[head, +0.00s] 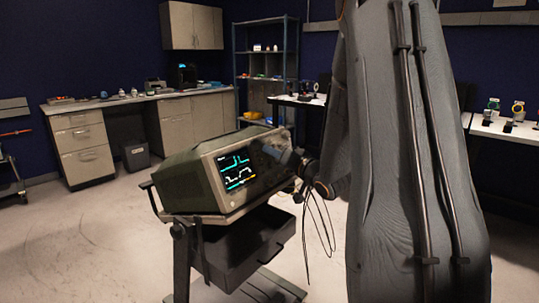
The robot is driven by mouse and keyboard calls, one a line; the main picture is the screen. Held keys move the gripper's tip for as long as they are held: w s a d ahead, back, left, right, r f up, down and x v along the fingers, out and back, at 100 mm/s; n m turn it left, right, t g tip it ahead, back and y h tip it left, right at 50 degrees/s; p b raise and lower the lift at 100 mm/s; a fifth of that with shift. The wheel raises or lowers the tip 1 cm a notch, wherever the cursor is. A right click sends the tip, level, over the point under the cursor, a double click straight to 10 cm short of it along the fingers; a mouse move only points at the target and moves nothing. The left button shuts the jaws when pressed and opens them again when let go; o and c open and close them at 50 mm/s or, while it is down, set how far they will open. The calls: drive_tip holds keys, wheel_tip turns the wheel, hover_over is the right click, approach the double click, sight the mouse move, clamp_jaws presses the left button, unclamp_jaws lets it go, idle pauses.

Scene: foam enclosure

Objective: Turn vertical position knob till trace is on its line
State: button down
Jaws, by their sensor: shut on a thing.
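The oscilloscope (193,176), a green-grey box with a beige front frame, stands on a cart in the middle of the head view. Its dark screen (237,170) shows a cyan stepped trace in the upper part and a paler stepped trace below, with small coloured marks along the bottom. The traces are too small to tell whether either lies on a line. My gripper (291,159) is at the right part of the front panel, shut on what appears to be a knob there. The knob and its label are hidden by the gripper and shadow.
The cart (232,215) carries a dark bin (245,250) below the oscilloscope. Black cables (318,220) hang beside my gripper. A bench with drawers (80,145), a shelf rack (265,65) and a right-hand table (500,128) stand behind.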

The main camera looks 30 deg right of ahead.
drive_tip(key=shift+w+d+r, duration=0.15)
drive_tip(key=shift+d+r, duration=0.05)
drive_tip(key=shift+r, duration=0.25)
idle(0.3)
drive_tip(key=c, duration=1.9)
unclamp_jaws()
drive_tip(key=shift+o, duration=0.4)
drive_tip(key=shift+f, duration=0.15)
drive_tip(key=shift+s, duration=0.2)
drive_tip(key=s, duration=0.7)
drive_tip(key=shift+s+d+b, duration=0.25)
drive_tip(key=shift+d+b, duration=0.05)
drive_tip(key=shift+d, duration=0.15)
drive_tip(key=shift+f, duration=0.1)
